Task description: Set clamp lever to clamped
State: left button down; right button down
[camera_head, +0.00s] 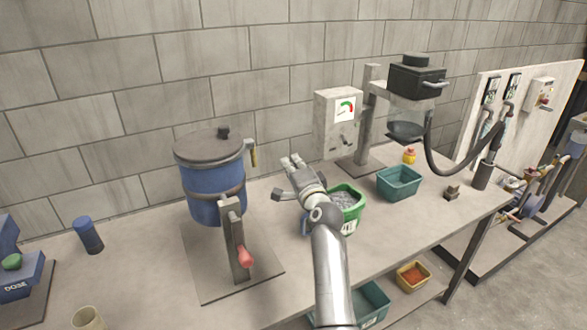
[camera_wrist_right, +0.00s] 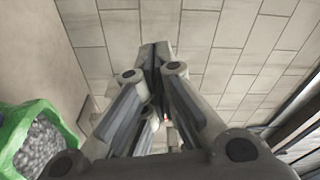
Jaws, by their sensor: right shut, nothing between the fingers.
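A blue drum (camera_head: 213,190) with a grey lid (camera_head: 208,146) stands on the workbench, left of centre in the head view. A grey upright with a red knob (camera_head: 245,257) stands in front of the drum. I cannot tell which of these is the clamp lever, or its setting. My right gripper (camera_head: 291,163) is above the bench, right of the drum and apart from it. In the right wrist view its fingertips (camera_wrist_right: 155,48) meet, with nothing held. My left gripper is out of view.
A green bin of grey pieces (camera_head: 346,199) is just beside my right arm; it also shows in the wrist view (camera_wrist_right: 38,135). A teal bin (camera_head: 399,183), a gauge box (camera_head: 338,125) and a black-topped machine (camera_head: 415,80) are further right. A block wall closes the back.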

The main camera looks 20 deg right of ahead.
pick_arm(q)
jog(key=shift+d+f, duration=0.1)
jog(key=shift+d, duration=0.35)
pick_arm(e)
jog(key=shift+s+a, duration=0.15)
jog(key=shift+s, duration=0.5)
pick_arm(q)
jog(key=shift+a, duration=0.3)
